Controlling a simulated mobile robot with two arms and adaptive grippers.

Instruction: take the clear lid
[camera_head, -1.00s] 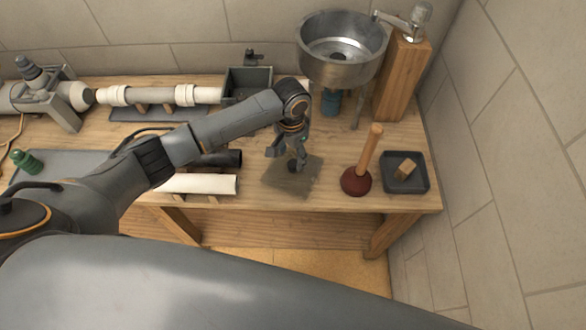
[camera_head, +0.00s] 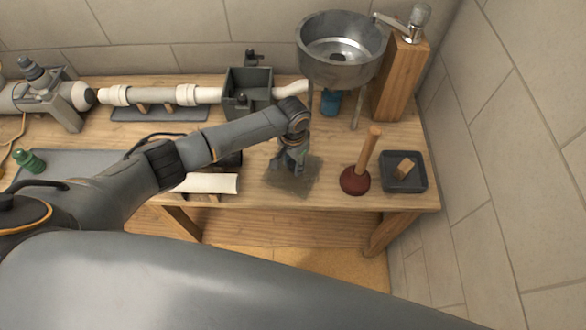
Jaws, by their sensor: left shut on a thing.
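The clear lid (camera_head: 302,184) is a see-through, smoky square sheet lying at the front of the wooden bench, left of the plunger. My left gripper (camera_head: 289,172) reaches down over its middle from above and is shut on it at its small dark knob. The fingers hide the knob. I cannot tell whether the lid is touching the bench or slightly above it. My right gripper is not in view.
The plunger (camera_head: 356,178) and a dark tray (camera_head: 404,182) with a wooden block stand to the right. Behind are an open grey box (camera_head: 262,78) and a metal basin (camera_head: 342,70).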

